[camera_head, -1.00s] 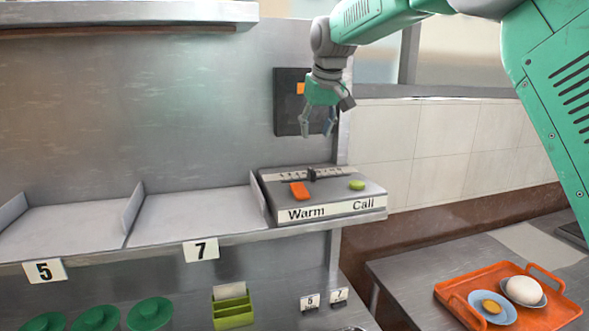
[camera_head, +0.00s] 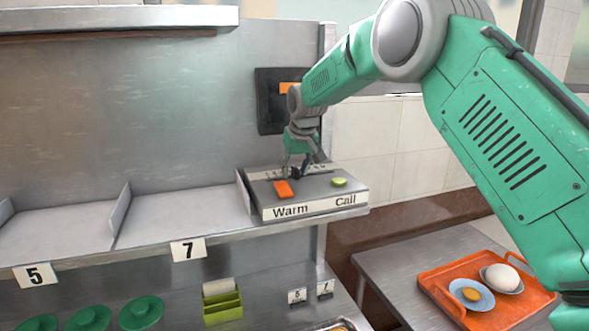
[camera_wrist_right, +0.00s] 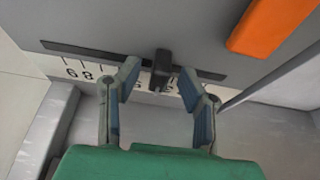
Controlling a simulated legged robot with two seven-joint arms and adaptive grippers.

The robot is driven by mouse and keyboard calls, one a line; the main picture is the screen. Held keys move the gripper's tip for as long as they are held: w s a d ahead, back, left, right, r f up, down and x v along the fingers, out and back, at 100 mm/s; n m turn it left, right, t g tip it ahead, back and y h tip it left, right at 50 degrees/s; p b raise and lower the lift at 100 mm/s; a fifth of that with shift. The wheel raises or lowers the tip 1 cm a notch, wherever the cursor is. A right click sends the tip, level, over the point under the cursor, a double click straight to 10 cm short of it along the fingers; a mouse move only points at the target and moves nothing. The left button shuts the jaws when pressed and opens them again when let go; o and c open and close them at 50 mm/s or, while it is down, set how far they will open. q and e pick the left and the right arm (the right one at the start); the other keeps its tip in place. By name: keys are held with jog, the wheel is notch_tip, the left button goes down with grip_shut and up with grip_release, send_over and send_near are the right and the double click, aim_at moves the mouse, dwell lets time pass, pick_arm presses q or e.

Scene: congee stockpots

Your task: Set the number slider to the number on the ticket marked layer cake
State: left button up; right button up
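The number slider is on a grey control box (camera_head: 305,200) labelled Warm and Call. Its black knob (camera_wrist_right: 161,68) sits in a dark slot beside a printed number scale (camera_wrist_right: 80,68); 6 and 8 are legible, other digits are partly hidden. My right gripper (camera_head: 294,170) is down at the slider; in the wrist view its fingers (camera_wrist_right: 160,76) are open on either side of the knob, with gaps visible. No ticket marked layer cake is legible. A pale card (camera_head: 217,286) stands in a green holder (camera_head: 222,307), its face unreadable. My left gripper is out of view.
An orange Warm button (camera_head: 283,189) and a green Call button (camera_head: 339,182) are on the box. Small number cards (camera_head: 297,295) stand below. Shelf labels read 5 (camera_head: 35,275) and 7 (camera_head: 188,250). An orange tray (camera_head: 440,284) with dishes is at right.

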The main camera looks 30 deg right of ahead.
jog(key=shift+w, duration=0.1)
jog(key=shift+f, duration=0.1)
jog(key=shift+c, duration=0.8)
jog(key=shift+d, duration=0.1)
grip_shut()
jog(key=shift+w+a, duration=0.25)
jog(key=shift+a, duration=0.85)
jog(key=shift+o, duration=0.8)
grip_release()
jog(key=shift+s, duration=0.1)
